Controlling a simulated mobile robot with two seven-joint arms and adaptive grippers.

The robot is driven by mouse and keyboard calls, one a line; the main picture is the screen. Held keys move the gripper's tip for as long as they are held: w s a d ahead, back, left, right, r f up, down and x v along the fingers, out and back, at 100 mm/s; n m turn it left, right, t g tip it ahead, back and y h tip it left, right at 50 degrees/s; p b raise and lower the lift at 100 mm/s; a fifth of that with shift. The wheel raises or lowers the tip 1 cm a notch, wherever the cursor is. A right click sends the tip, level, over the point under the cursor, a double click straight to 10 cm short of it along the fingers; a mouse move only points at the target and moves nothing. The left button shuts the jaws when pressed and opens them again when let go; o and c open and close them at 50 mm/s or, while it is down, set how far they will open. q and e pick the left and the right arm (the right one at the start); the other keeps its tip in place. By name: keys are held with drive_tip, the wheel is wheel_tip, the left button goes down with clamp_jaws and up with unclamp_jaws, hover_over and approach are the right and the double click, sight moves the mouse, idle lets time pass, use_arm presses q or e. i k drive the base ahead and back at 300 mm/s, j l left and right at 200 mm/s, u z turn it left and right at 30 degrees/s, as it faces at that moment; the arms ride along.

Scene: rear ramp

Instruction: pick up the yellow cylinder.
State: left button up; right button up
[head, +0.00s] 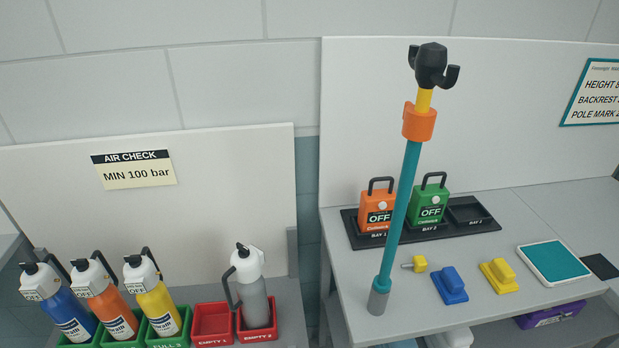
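The yellow cylinder (157,308) has a white top with a black valve and handle. It stands upright in a green crate (168,340) at the lower left, the rightmost of a row of green crates. An orange cylinder (113,310) and a blue cylinder (68,314) stand to its left in the same row. Its lower end is hidden in the crate. Neither of my grippers shows in the head view.
A grey cylinder (256,300) stands in a red crate to the right, beside an empty red crate (212,323). A teal pole (402,210) rises on the right bench, near orange (376,208) and green (429,205) boxes. A white panel (240,190) stands behind the cylinders.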

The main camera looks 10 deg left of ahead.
sight(145, 281)
drive_tip(key=j+u, duration=0.5)
drive_tip(key=j, duration=0.25)
drive_tip(key=i+j+u, duration=0.1)
drive_tip(key=j+u, duration=0.4)
drive_tip(key=j, duration=0.3)
